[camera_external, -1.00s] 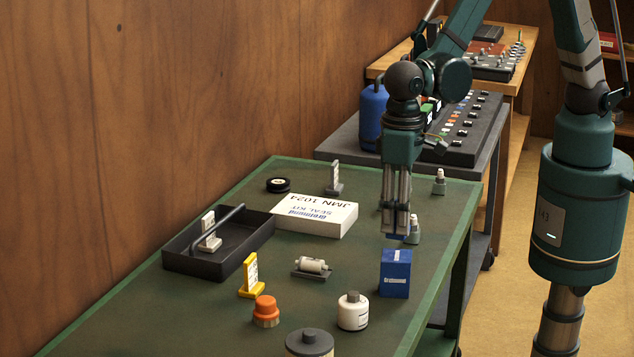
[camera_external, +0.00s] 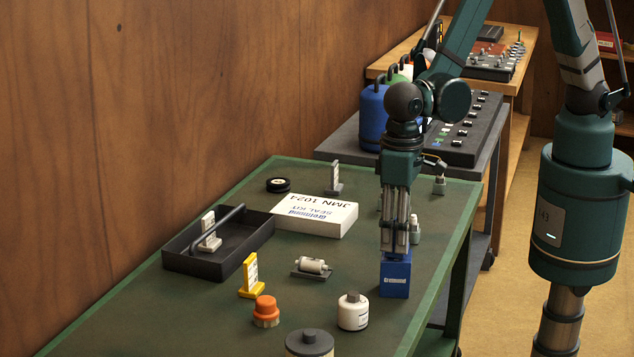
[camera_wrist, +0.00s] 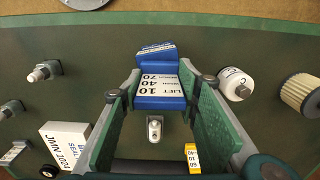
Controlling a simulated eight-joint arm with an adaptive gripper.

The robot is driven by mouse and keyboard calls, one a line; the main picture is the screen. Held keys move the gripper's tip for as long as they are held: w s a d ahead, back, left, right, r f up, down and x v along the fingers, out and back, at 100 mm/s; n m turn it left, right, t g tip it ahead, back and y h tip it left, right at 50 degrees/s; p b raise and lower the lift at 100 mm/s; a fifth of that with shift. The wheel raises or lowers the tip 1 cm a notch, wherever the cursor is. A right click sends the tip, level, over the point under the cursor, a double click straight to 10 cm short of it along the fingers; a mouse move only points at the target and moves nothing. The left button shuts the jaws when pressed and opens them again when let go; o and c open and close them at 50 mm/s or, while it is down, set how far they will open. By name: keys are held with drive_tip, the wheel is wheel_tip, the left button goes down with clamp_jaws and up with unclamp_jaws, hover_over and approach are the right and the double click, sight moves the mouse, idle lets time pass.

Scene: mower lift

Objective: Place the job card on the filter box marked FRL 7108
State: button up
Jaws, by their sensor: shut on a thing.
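In the wrist view my gripper is shut on a blue job card (camera_wrist: 160,92), whose white label shows LIFT, 10, 40 and 70.
A white bottle (camera_external: 353,311) and an orange-capped part (camera_external: 265,311) stand in front and left. A yellow card stand (camera_external: 250,276), a small cylinder part (camera_external: 312,266), a black tray (camera_external: 214,262) and a white seal kit box (camera_external: 316,216) lie left. A grey fitting (camera_external: 414,230) stands close behind.

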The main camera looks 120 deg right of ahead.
drive_tip(key=shift+f, duration=0.35)
drive_tip(key=o, duration=0.9)
drive_tip(key=shift+r, duration=0.15)
drive_tip(key=shift+r, duration=6.05)
drive_tip(key=shift+r, duration=0.1)
